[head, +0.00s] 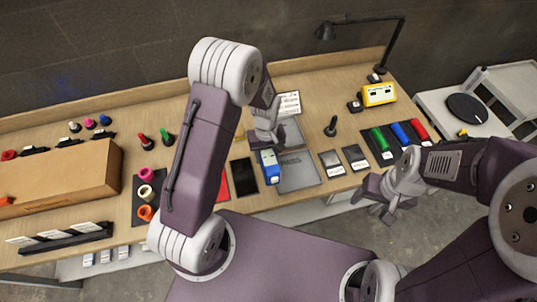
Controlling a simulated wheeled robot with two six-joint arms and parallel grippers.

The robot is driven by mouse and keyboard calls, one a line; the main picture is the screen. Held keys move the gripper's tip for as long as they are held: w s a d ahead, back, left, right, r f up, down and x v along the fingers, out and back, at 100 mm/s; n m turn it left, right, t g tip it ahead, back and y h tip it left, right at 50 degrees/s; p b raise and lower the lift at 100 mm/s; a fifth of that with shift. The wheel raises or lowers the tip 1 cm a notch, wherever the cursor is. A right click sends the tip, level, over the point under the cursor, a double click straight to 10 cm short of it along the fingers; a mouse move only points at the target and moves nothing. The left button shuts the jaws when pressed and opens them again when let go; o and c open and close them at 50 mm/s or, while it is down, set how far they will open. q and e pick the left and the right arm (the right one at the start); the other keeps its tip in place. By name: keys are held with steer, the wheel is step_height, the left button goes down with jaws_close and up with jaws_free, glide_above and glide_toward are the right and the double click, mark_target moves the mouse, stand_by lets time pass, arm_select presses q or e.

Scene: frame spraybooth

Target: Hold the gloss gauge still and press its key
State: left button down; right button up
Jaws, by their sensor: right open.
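A small blue and white device (270,167), which looks like the gloss gauge, stands at the left edge of a grey panel near the front of the bench. My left gripper (267,140) comes down from above, right at the device's back end. Its fingertips are small and partly hidden, so I cannot tell whether they grip it. The key is too small to make out. My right gripper (378,198) is open and empty, off the bench's front edge, to the right of the device.
Black and red panels (243,176) lie left of the device, and two dark labelled blocks (355,157) lie right. Green, blue and red rolls (400,133) lie farther right. A yellow box (378,94) and a lamp (391,45) stand behind. A cardboard box (60,175) fills the left.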

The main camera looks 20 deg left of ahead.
arm_select(q)
steer(key=shift+s+a+f+b, duration=0.1)
steer(key=shift+a+f+b, duration=1.55)
steer(key=shift+a+f, duration=0.85)
steer(key=shift+a+f+b, duration=1.6)
steer(key=shift+a+f, duration=0.6)
steer(key=shift+a, duration=0.45)
steer(key=shift+s+f, duration=0.1)
steer(key=shift+f, duration=0.2)
